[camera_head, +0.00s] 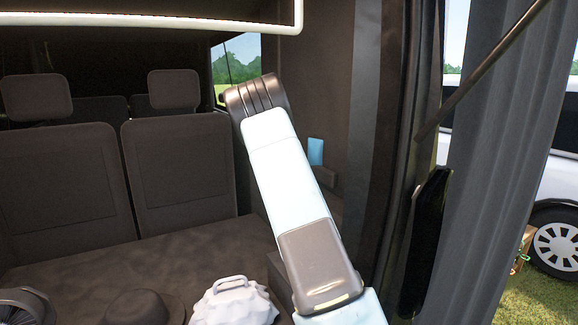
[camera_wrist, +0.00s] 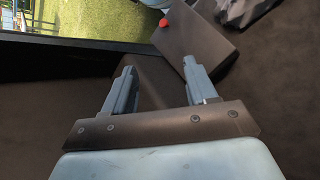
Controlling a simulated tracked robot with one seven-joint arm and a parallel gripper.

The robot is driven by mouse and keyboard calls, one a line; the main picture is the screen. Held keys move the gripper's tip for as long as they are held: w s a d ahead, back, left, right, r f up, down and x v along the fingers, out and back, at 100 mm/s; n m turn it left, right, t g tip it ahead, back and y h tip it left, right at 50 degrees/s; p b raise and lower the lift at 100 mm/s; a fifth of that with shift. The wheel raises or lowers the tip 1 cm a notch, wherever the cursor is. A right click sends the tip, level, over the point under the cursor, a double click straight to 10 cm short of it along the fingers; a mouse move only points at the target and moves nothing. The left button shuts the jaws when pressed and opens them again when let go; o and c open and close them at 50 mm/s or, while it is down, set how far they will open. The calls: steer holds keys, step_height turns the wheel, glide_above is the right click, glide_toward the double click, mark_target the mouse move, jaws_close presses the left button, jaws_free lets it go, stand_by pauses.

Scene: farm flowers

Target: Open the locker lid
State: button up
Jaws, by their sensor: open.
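My gripper (camera_wrist: 159,66) shows in the wrist view with its two grey fingers spread apart and nothing held between them. A brown flat panel (camera_wrist: 205,42) with a small red knob on its upper left corner lies at an angle just beyond the right finger. It may be the locker lid, but I cannot tell for sure, nor whether it is open. In the head view my arm reaches up toward the dark side wall (camera_head: 352,110), and my gripper is hidden there. A brown ledge (camera_head: 328,182) with a light-blue item (camera_head: 315,151) above it shows behind the arm.
A dark hat (camera_head: 143,305) and a white bag (camera_head: 234,302) lie on the vehicle floor (camera_head: 180,258). Two rear seats (camera_head: 178,165) stand behind. A grey curtain (camera_head: 505,160) hangs at the right; grass lies outside.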

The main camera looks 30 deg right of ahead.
steer(key=s+a+r, duration=0.1)
steer(key=s+r, duration=0.4)
steer(key=s, duration=0.4)
steer(key=shift+s+a, duration=0.2)
steer(key=shift+a, duration=0.2)
steer(key=shift+f, duration=0.1)
